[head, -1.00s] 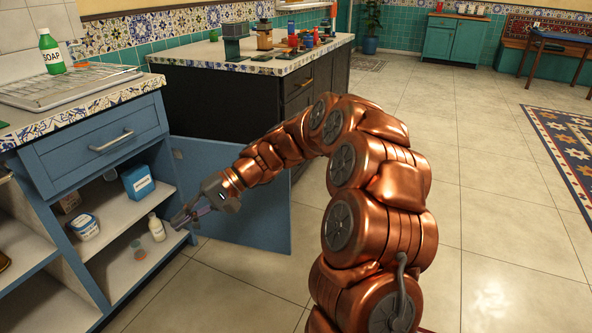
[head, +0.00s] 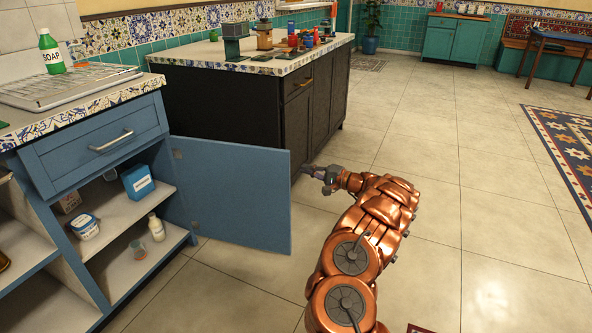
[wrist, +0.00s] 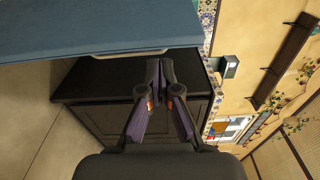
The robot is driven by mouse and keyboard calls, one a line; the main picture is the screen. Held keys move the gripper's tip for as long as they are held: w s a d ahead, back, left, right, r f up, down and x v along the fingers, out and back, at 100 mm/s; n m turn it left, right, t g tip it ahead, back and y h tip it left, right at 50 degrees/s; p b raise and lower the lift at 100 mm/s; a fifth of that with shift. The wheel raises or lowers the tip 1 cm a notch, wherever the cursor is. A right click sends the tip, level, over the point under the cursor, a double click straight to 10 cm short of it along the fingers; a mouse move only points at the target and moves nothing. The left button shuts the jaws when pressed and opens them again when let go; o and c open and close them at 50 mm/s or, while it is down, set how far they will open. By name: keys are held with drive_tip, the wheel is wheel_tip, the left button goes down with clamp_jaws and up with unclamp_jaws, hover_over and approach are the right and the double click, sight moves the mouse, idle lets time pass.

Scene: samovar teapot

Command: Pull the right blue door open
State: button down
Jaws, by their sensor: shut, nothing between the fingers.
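The right blue door (head: 232,195) stands wide open, swung out to the right of the blue cabinet, with its inner face toward the head camera. My gripper (head: 303,169) is just to the right of the door's free edge and looks apart from it. In the wrist view the blue door (wrist: 90,28) fills the top left, with a pale handle (wrist: 125,53) along its lower edge. My gripper (wrist: 160,66) is shut and empty there, below the handle. In the head view the handle is hidden behind the door.
The open cabinet shelves (head: 125,205) hold a blue box (head: 138,181), a tub (head: 84,227), a white bottle (head: 157,227) and a cup (head: 138,250). A dark counter unit (head: 225,105) stands behind the door. The tiled floor (head: 450,220) to the right is clear.

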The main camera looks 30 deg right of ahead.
drive_tip(key=s+d+f+h, duration=0.2)
drive_tip(key=d, duration=0.3)
drive_tip(key=w+a+b, duration=0.4)
drive_tip(key=w+a, duration=0.2)
drive_tip(key=w, duration=0.1)
drive_tip(key=shift+a+m+t, duration=0.2)
drive_tip(key=shift+m+t, duration=0.2)
idle(0.3)
drive_tip(key=shift+a, duration=0.15)
